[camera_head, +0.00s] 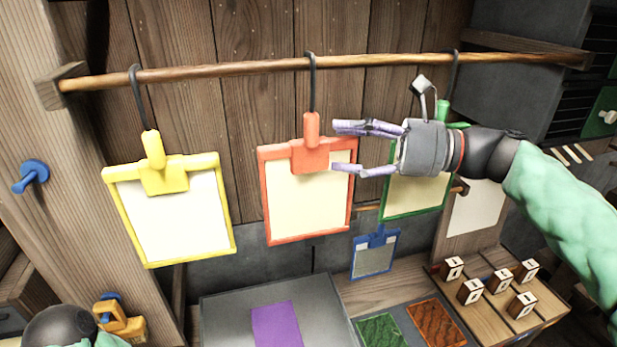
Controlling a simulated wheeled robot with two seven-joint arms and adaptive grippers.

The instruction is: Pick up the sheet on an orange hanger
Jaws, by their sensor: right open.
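The orange hanger (310,157) hangs by a dark hook from a wooden rod (230,69). Its orange frame holds a cream sheet (303,207). My right gripper (340,148) comes in from the right, its purple fingers spread apart and pointing left.
A yellow hanger (166,177) with a pale sheet hangs to the left. A green-framed hanger (385,203) hangs behind my right gripper. A small blue hanger (377,240) hangs lower. Below are a grey panel (225,318) with a purple patch and several small blocks (470,291).

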